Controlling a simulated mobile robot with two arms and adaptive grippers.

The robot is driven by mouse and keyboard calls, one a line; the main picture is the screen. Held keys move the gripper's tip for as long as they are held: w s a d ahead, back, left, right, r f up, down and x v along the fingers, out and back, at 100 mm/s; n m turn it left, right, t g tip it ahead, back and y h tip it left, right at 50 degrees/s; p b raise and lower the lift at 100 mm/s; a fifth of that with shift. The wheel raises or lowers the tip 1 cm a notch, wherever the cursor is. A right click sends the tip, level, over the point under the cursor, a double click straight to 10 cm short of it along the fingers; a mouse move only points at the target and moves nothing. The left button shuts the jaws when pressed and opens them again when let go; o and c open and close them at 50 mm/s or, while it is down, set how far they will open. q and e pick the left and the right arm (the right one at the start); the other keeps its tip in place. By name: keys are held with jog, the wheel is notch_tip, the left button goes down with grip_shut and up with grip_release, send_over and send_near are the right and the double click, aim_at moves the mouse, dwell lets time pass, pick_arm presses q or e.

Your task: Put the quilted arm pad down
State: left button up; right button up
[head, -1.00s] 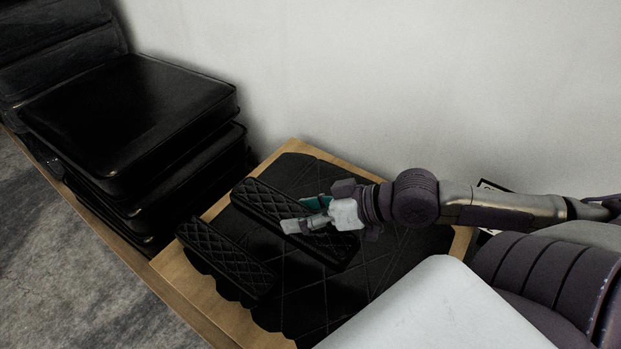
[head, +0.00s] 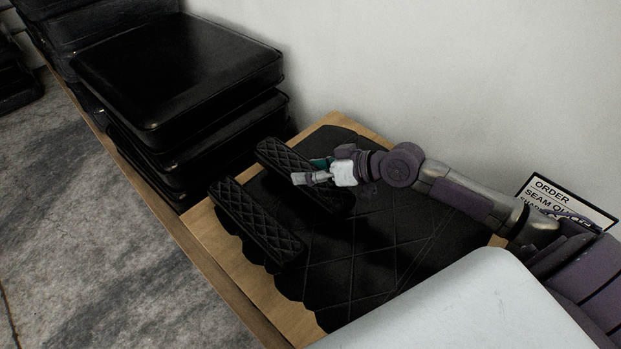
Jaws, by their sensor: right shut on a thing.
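A black quilted arm pad (head: 283,161) lies lengthwise over a black quilted mat (head: 400,225). My right gripper (head: 314,176) is shut on this pad near its middle, reaching in from the right and covering part of it. I cannot tell whether the pad touches the mat below. A second black quilted pad (head: 256,222) lies in front of it, roughly parallel, with a narrow gap between. It is near the left edge of the wooden board (head: 215,233) under the mat. My left gripper is not in view.
A stack of black cushions (head: 180,75) stands close at the left of the board. The wall (head: 430,70) is behind. An order sign (head: 565,203) stands at the right. A pale flat surface (head: 440,310) fills the lower right. The mat's front and right parts are clear.

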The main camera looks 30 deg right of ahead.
aim_at(334, 202)
jog(key=shift+f, duration=1.25)
jog(key=shift+f, duration=0.1)
jog(key=o, duration=1.6)
jog(key=shift+f, duration=0.1)
jog(key=shift+c, duration=0.2)
jog(key=shift+r, duration=0.2)
jog(key=shift+s+d, duration=0.25)
jog(key=v, duration=0.9)
jog(key=shift+s+a, duration=0.1)
jog(key=shift+v, duration=1.2)
